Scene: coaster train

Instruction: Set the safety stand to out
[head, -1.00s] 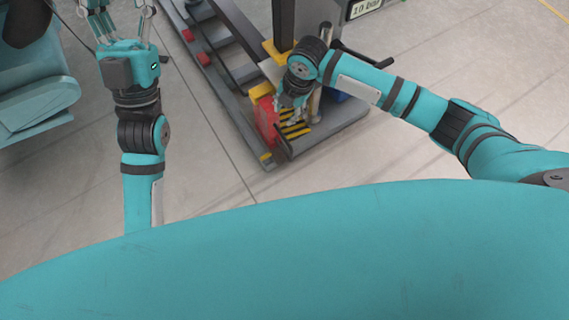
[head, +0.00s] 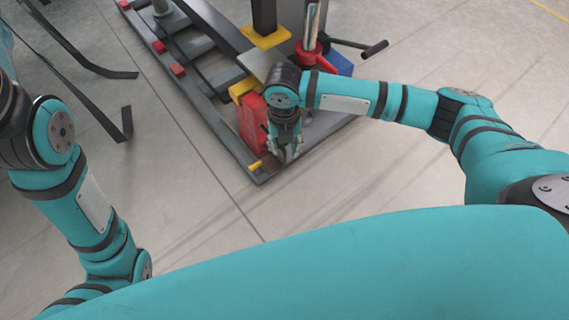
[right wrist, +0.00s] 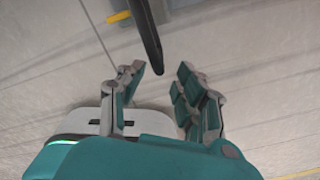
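My right gripper (head: 287,150) reaches down at the front end of the grey rail frame, beside a red block (head: 252,124). In the right wrist view my right gripper (right wrist: 162,76) is open. The end of a dark bar (right wrist: 147,35) shows between and just beyond its fingertips; I cannot tell whether it touches them. Which part is the safety stand is not clear; the red block and dark bar are closest to my gripper. My right arm hides part of this area. My left gripper is out of view; only its arm shows at the left.
A silver post with a red collar (head: 307,53) and a blue block (head: 338,63) stand behind my right arm. A black handle (head: 374,49) juts out to the right. Dark curved strips (head: 85,62) lie at upper left. The floor in front of the frame is clear.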

